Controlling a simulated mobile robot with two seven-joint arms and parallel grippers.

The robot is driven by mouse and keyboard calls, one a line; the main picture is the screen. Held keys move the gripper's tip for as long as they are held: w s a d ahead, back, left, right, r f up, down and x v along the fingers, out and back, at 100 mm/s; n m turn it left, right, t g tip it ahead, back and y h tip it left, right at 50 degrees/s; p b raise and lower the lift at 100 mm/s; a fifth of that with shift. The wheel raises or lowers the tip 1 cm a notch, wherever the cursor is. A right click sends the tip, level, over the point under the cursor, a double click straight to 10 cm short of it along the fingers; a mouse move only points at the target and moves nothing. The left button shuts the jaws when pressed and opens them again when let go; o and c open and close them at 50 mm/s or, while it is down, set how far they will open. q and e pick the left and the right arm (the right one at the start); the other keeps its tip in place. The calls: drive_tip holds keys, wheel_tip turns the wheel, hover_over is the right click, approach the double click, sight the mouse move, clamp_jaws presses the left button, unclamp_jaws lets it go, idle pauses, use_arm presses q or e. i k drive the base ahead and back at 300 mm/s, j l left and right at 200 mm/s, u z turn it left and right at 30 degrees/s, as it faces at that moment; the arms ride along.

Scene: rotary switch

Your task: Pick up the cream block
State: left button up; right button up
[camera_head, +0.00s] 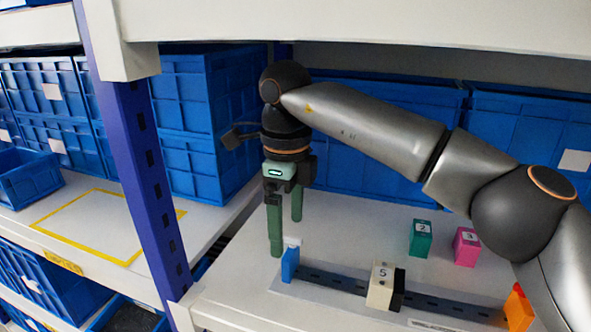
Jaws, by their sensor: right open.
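The cream block (381,285) has a "5" on its top and sits on a dark slotted rail (434,303) on the white shelf, with a black piece (398,289) against its right side. My right gripper (285,232) points down above the left end of the rail, by a blue piece (290,263). Its green fingers are apart with nothing between them. It is to the left of the cream block and clear of it. My left gripper is not in view.
A green block "2" (421,239) and a pink block "3" (466,246) stand behind the rail. An orange piece (518,307) is at its right end. Blue crates (345,150) line the back. A purple post (142,170) stands at left.

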sight(380, 289)
drive_tip(key=k, duration=0.95)
